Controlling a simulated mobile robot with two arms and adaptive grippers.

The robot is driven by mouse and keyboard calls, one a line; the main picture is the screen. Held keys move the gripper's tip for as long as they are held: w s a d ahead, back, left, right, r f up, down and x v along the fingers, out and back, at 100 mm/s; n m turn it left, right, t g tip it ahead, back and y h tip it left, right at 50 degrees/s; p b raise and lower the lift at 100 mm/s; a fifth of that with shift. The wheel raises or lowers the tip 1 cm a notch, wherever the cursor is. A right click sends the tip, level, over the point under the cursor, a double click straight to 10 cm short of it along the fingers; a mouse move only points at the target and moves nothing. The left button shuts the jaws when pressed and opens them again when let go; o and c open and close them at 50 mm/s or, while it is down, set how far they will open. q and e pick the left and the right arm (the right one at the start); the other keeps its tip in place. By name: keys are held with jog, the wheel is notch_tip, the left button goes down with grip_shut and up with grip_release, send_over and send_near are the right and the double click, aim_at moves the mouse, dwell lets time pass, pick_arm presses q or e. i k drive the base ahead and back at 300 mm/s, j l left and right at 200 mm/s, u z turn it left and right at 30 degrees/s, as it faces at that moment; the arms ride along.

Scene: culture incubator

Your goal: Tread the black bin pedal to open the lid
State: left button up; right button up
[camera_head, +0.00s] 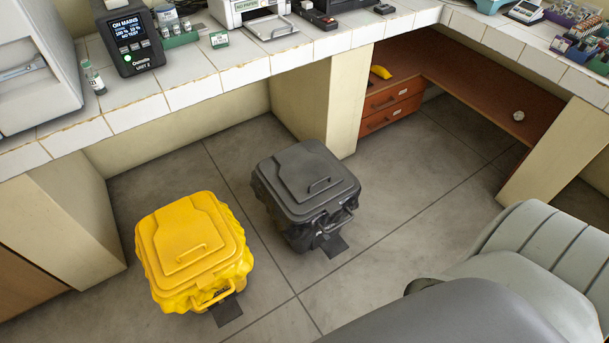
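The black bin (304,185) stands on the floor in front of the white-tiled bench, near the middle of the head view. Its lid (312,172) is down. Its dark flat pedal (334,246) sticks out at floor level on the front side, below the front handle, and nothing covers it from above. A yellow bin (190,243) stands to the left and nearer, also with its lid down. Its own dark pedal (227,311) shows at its lower right. Neither of my grippers shows in this view.
The tiled bench (185,97) runs behind the bins, carrying instruments and racks. Bench supports (335,95) and a reddish-brown desk (480,95) with drawers stand behind. A grey padded seat-like shape (540,265) fills the lower right. The grey floor (390,235) right of the black bin is clear.

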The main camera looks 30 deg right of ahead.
aim_at(336, 245)
jog(key=z, duration=1.35)
